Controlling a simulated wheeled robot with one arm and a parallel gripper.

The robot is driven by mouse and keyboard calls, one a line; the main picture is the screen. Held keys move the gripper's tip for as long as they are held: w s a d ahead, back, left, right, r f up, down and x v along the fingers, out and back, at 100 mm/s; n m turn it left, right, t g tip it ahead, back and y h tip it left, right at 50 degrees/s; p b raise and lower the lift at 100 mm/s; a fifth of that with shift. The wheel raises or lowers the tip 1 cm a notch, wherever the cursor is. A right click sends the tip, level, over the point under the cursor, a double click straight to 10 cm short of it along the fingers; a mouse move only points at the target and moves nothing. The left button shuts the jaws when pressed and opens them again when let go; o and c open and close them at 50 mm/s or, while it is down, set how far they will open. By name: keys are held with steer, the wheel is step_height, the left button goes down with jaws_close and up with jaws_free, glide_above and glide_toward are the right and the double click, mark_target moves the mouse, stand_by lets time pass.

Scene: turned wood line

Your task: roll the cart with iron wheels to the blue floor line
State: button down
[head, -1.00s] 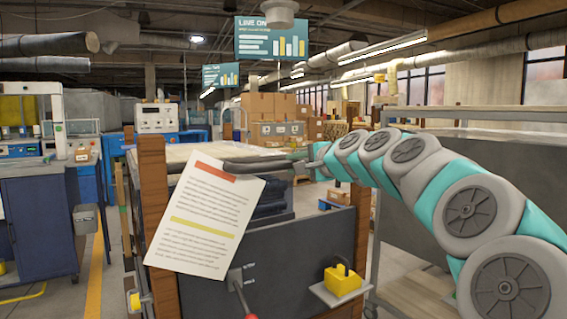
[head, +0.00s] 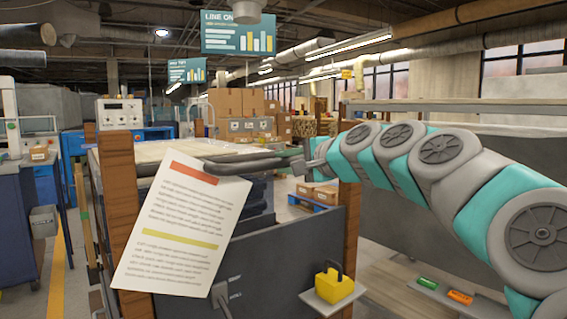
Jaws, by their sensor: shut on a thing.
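The cart (head: 270,245) stands close in front of me, with a dark grey panel between brown wooden posts and a grey bar handle (head: 245,163) across its top. My gripper (head: 303,160) is shut on the right part of that handle, its fingers small and partly hidden by the arm. A sheet of paper with red and yellow bars (head: 180,228) hangs over the cart's left post and panel. The cart's wheels are below the picture, so iron cannot be confirmed. No blue floor line shows.
A yellow floor line (head: 57,270) runs along the left aisle beside a blue bench (head: 18,225) and a grey bin (head: 43,221). Stacked cardboard boxes (head: 238,103) stand behind. At right are a grey-panelled rack (head: 400,230) and green (head: 428,283) and orange items (head: 460,297).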

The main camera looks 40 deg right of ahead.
steer(key=shift+f, duration=0.1)
steer(key=c, duration=0.7)
jaws_free()
steer(key=shift+o, duration=0.2)
steer(key=s+r, duration=0.1)
steer(key=s, duration=0.6)
steer(key=shift+s+d+r, duration=0.15)
steer(key=shift+s+r, duration=0.15)
steer(key=shift+s, duration=0.05)
